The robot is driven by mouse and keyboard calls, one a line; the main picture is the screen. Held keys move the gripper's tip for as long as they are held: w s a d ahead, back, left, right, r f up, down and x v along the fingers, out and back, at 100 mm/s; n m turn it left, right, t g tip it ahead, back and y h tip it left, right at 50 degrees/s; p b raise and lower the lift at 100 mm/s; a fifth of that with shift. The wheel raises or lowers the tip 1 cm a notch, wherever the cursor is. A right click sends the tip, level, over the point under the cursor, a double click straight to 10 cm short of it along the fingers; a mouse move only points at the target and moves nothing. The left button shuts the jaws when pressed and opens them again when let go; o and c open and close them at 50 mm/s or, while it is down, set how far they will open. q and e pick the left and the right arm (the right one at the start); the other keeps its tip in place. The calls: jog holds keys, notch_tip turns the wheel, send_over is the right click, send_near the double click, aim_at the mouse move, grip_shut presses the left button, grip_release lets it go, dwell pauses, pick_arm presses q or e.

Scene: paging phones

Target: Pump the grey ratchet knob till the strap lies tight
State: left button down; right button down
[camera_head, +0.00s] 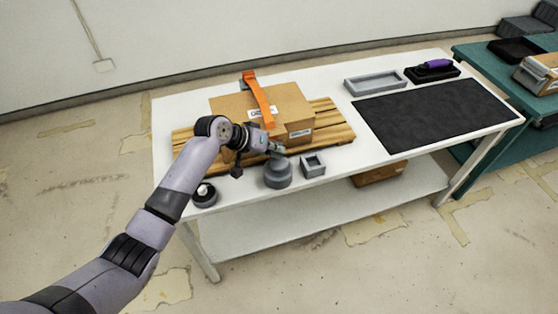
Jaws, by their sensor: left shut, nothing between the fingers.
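The grey ratchet knob (277,175) is a round stepped piece at the front edge of the white table. An orange strap (262,100) runs over a cardboard box (290,105) that sits on a wooden slatted board (335,127). The strap seems to arch over the box top; its near end is hidden behind my gripper, so I cannot tell how tight it is. My left gripper (279,150) is shut and empty, just above and behind the knob; I cannot tell whether it touches it. My right gripper is not in view.
A small grey open block (313,165) stands right of the knob, and a dark round piece (204,195) left of it. A grey tray (375,84), a purple-handled tool (437,64) and a black mat (435,115) fill the table's right side. A teal table (487,77) adjoins.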

aim_at(277, 160)
pick_arm(q)
jog(key=shift+f, duration=0.15)
dwell(0.6)
jog(key=shift+f, duration=0.3)
jog(key=shift+s+f+b, duration=0.1)
jog(key=shift+f+b, duration=0.8)
jog(key=shift+f, duration=0.3)
dwell(0.9)
dwell(0.4)
jog(key=shift+r+p, duration=1.45)
jog(key=shift+r, duration=0.15)
notch_tip(277, 160, up, 5)
jog(key=p, duration=0.4)
jog(key=shift+p, duration=0.35)
dwell(1.0)
